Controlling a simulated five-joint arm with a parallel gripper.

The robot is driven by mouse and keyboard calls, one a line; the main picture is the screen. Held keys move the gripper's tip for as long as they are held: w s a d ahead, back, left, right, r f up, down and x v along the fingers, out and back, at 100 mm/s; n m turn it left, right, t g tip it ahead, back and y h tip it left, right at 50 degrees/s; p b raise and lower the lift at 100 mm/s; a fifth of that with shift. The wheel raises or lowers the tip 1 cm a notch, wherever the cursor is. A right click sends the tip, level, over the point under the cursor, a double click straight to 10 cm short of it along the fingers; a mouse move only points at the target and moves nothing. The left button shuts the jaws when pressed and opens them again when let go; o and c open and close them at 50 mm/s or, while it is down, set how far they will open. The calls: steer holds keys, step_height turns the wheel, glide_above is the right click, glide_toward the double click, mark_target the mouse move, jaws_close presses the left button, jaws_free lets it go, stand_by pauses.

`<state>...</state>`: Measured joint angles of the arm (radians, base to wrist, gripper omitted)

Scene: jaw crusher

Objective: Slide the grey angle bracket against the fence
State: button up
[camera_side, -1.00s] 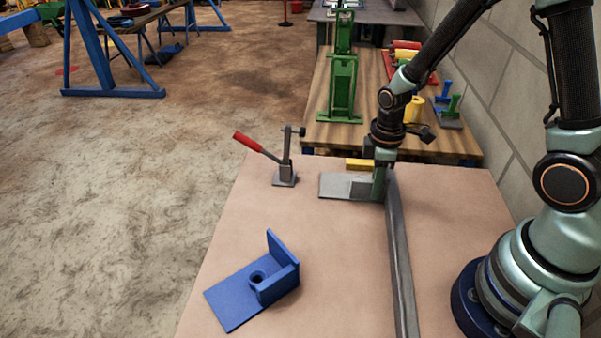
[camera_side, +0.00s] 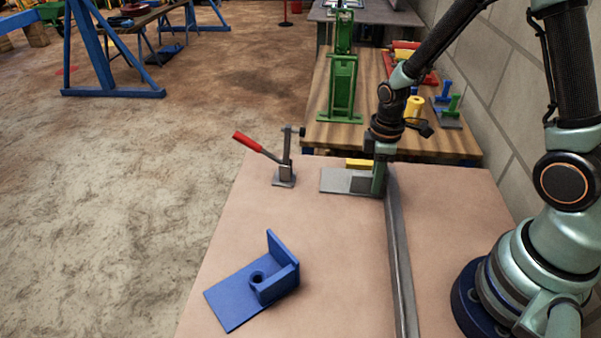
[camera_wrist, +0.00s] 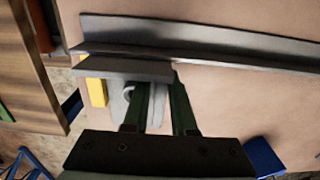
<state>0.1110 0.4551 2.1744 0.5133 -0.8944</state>
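The grey angle bracket (camera_side: 337,182) lies with its flat plate on the bench, at the far end of the long grey fence (camera_side: 402,260). In the wrist view the bracket's upright wall (camera_wrist: 125,67) stands close along the fence (camera_wrist: 215,42); I cannot tell whether they touch. My gripper (camera_side: 379,183) is down over the plate and hides part of the bracket in the side view. In the wrist view the two dark green fingers of my gripper (camera_wrist: 160,95) are apart, on the plate side of the wall, with part of the plate showing between them.
A yellow block (camera_side: 358,163) sits at the bracket's far end. A toggle clamp with a red handle (camera_side: 247,142) stands to the left. A blue bracket (camera_side: 245,290) lies on the near bench. The bench between them is clear.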

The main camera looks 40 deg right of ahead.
steer(key=shift+o, duration=1.3)
steer(key=shift+r, duration=0.1)
steer(key=shift+r, duration=3.9)
steer(key=shift+r, duration=0.1)
steer(key=s+a+r+m+t, duration=0.2)
steer(key=r+m, duration=0.2)
steer(key=r, duration=0.3)
steer(key=s+a+r+m+t, duration=0.1)
steer(key=s+r+m+t, duration=0.2)
steer(key=r+m, duration=0.2)
step_height(320, 180, up, 3)
steer(key=shift+s+a+f+t, duration=0.1)
steer(key=shift+s+a+t, duration=0.2)
steer(key=shift+a, duration=0.1)
